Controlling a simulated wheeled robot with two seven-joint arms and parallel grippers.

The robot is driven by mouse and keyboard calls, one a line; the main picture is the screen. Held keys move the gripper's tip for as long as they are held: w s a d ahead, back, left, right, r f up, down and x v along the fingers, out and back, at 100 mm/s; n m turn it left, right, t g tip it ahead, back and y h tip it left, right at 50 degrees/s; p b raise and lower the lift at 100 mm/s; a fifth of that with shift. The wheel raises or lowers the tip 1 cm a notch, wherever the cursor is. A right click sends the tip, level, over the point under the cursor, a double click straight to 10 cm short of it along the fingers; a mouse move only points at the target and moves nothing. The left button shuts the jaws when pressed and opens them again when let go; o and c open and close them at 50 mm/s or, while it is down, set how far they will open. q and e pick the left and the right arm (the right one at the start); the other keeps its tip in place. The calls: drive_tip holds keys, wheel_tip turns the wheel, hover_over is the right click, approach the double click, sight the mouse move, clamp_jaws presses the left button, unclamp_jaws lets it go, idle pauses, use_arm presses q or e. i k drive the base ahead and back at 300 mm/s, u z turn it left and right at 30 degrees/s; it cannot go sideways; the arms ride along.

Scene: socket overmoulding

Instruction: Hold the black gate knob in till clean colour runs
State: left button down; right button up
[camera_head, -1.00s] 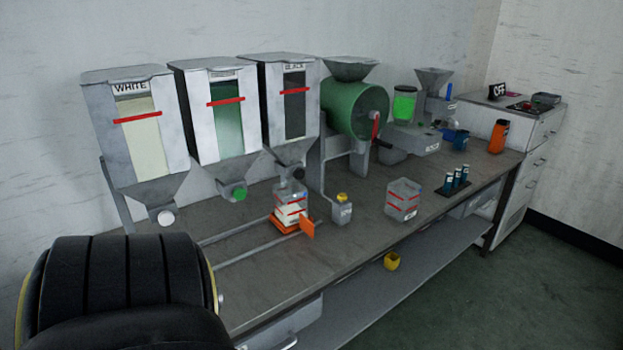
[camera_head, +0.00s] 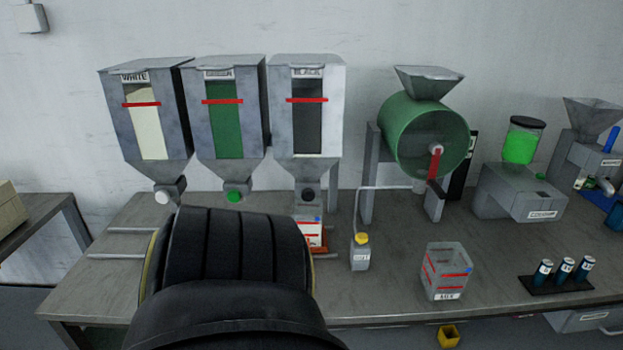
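The black hopper (camera_head: 305,107) stands third in the row at the back, with a dark window and a red band. Its round black gate knob (camera_head: 308,195) is on the outlet underneath. A clear box (camera_head: 309,230) with red lines and whitish contents sits below that outlet on an orange carriage (camera_head: 332,238). The large black ribbed part in front is mine and hides the lower left of the box and carriage. Neither of my grippers shows, and nothing is seen touching the knob. I cannot make out any flow from the outlet.
The white hopper (camera_head: 150,115) and green hopper (camera_head: 228,110) stand to the left. A yellow-capped can (camera_head: 360,251), a red-lined clear box (camera_head: 446,270) and a green drum (camera_head: 423,135) are to the right. Several blue vials stand in a black rack (camera_head: 555,285). Bare bench lies between.

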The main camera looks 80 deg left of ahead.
sight(308, 195)
drive_tip(key=u, duration=1.05)
drive_tip(key=i, duration=0.95)
drive_tip(key=u, duration=1.1)
